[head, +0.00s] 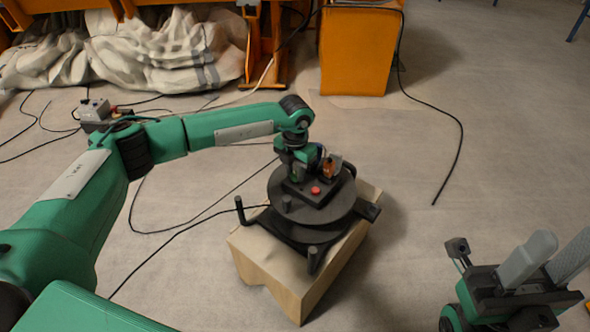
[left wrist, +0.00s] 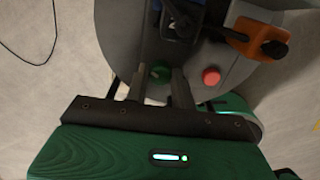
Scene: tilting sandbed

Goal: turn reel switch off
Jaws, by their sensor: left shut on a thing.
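The black reel (head: 322,213) with stacked round discs sits on a pale wooden box in the head view. A small red button (head: 315,190) is on its top; it also shows in the left wrist view (left wrist: 211,76). My left gripper (head: 300,176) reaches down onto the reel's top, left of the red button.
The wooden box (head: 285,283) stands on grey floor. Several black cables lie on the floor. An orange cabinet (head: 358,55) and a crumpled cloth (head: 150,60) are behind.

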